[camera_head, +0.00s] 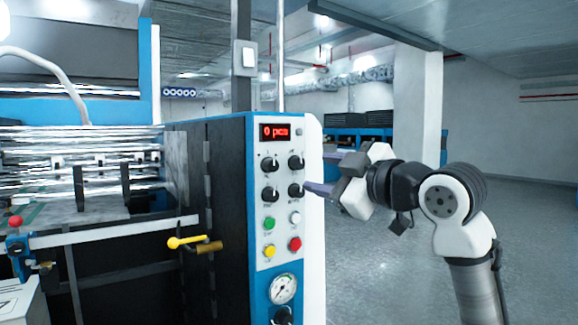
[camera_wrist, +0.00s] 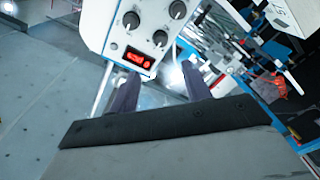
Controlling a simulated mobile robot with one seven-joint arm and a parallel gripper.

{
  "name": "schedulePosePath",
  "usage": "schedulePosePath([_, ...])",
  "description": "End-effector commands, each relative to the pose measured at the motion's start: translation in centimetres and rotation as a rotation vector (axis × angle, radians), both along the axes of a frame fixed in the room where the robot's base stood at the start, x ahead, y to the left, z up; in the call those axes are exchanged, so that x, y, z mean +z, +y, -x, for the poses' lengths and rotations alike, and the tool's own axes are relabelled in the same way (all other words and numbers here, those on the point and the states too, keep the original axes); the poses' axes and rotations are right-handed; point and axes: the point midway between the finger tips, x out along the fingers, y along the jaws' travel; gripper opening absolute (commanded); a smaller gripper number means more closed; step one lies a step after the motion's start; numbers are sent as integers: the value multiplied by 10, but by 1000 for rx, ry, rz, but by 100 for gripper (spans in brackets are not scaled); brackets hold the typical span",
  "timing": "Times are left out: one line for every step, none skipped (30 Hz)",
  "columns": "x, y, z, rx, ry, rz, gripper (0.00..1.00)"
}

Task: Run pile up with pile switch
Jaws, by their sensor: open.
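The control panel (camera_head: 282,210) is on the blue-edged cabinet front. It carries black rotary knobs in two rows: upper left (camera_head: 269,164), upper right (camera_head: 295,162), lower left (camera_head: 270,195) and lower right (camera_head: 296,190). Their labels are too small to read, so I cannot tell which is the pile switch. A red display (camera_head: 275,132) reads "0 pcs". My gripper (camera_head: 314,172) is open at the panel's right side, its lower finger tip close to the lower right knob; contact is unclear. The wrist view shows the empty jaws (camera_wrist: 160,84) with the display (camera_wrist: 133,58) and knobs (camera_wrist: 160,38) beyond.
Green (camera_head: 269,223), white (camera_head: 295,217), yellow (camera_head: 269,252) and red (camera_head: 295,244) buttons sit below the knobs, above a pressure gauge (camera_head: 283,289). A yellow-knobbed lever (camera_head: 188,242) juts out left. Open floor (camera_head: 390,260) lies to the right.

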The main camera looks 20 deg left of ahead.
Motion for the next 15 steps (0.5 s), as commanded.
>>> schedulePosePath([1,4,-2,1,2,2,48])
schedulePosePath([1,7,-4,2,3,2,48])
schedulePosePath([2,11,-7,4,2,1,48])
schedulePosePath([2,15,-9,4,2,1,48])
schedulePosePath([2,20,-12,4,2,1,48])
schedulePosePath([3,27,-16,4,1,2,48])
schedulePosePath([3,32,-20,4,2,1,48])
schedulePosePath([3,38,-24,4,2,2,48])
schedulePosePath([3,45,-29,4,2,1,48])
schedulePosePath([3,51,-32,4,2,1,48])
schedulePosePath([3,57,-36,4,3,1,48])
schedulePosePath([4,64,-41,4,3,1,48])
schedulePosePath([3,69,-45,3,3,1,48])
schedulePosePath([3,74,-48,4,3,1,48])
schedulePosePath([3,81,-52,4,3,1,48])
